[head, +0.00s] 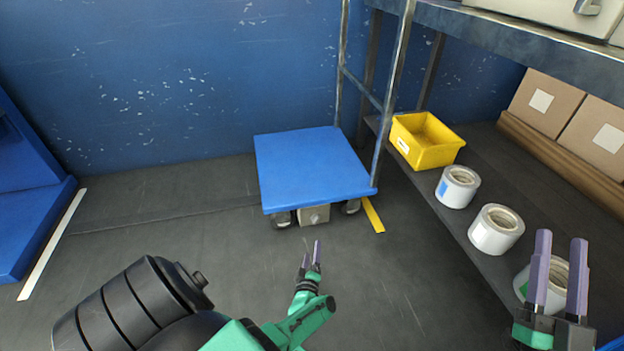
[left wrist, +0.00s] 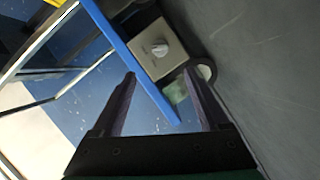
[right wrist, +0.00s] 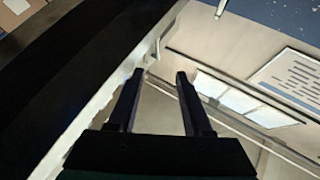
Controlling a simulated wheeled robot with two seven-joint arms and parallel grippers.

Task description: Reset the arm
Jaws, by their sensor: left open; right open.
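My left gripper (head: 312,252) is in the lower middle of the head view, in front of the blue platform cart. Its two fingers are apart and empty, and in the left wrist view (left wrist: 158,82) nothing lies between them. My right gripper (head: 560,262) is at the lower right of the head view, in front of the nearest white roll on the shelf and partly hiding it. Its purple fingers point up and are apart. In the right wrist view (right wrist: 156,80) the fingers are open with nothing between them.
A blue cart (head: 312,165) stands against the wall. On the lower shelf at right are a yellow bin (head: 424,148) and white rolls (head: 457,190), (head: 496,230), (head: 524,280). Cardboard boxes (head: 546,105) sit behind. A metal shelf post (head: 396,80) rises beside the cart.

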